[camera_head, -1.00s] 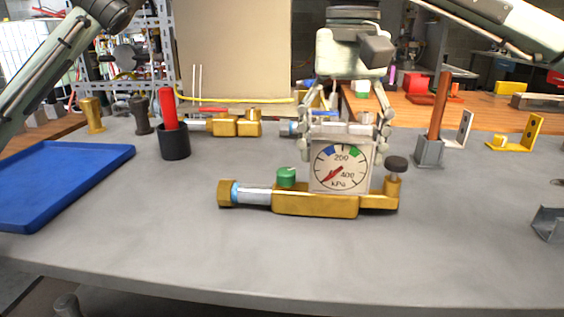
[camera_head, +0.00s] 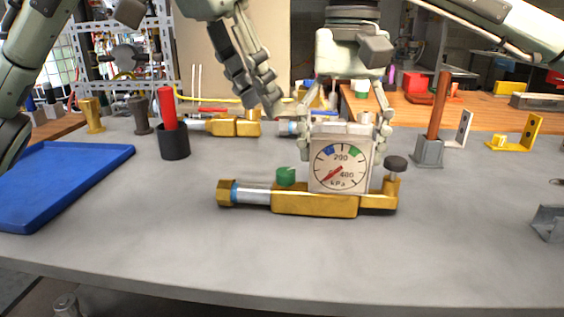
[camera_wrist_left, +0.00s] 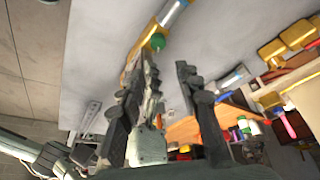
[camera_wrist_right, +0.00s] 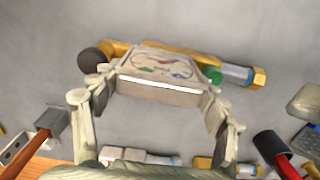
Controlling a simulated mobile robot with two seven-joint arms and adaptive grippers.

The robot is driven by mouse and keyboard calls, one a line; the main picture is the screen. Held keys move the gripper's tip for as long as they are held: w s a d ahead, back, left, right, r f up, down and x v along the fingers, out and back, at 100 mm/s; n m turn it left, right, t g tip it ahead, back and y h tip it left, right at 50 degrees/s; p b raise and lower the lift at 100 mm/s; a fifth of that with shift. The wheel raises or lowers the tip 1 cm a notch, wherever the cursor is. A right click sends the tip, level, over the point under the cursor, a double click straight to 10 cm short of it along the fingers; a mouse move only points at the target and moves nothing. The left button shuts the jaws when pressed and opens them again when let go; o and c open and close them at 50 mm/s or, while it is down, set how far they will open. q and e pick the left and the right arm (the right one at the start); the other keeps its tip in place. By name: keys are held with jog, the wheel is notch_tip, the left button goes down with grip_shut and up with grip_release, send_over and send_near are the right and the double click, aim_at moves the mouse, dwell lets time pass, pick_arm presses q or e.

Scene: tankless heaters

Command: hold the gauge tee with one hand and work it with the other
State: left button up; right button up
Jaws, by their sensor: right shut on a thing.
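The gauge tee (camera_head: 315,204) lies along the grey bench with a brass body, a green cap (camera_head: 286,176), a dark knob (camera_head: 395,163) at right and a blue-ringed pipe with a brass nut at left. Its square white kPa gauge (camera_head: 341,166) faces the head camera. My right gripper (camera_head: 342,140) comes from behind and is shut on the gauge housing, one finger at each side; the right wrist view shows this grip (camera_wrist_right: 158,85). My left gripper (camera_head: 263,107) hangs open and empty above and behind the tee's left half. The green cap shows beyond its fingers in the left wrist view (camera_wrist_left: 157,41).
A blue tray (camera_head: 65,180) lies at left. A red-handled tool stands in a black cup (camera_head: 174,142). More brass fittings (camera_head: 235,124) lie behind. A grey holder with a brown rod (camera_head: 430,150) and a yellow bracket (camera_head: 520,138) stand at right. The front bench is clear.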

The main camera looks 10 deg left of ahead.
aim_at(285, 171)
pick_arm(q)
jog(key=x, duration=1.2)
jog(key=shift+s+a+f, duration=0.1)
jog(key=shift+s+a, duration=0.15)
jog(key=shift+s, duration=0.15)
grip_shut()
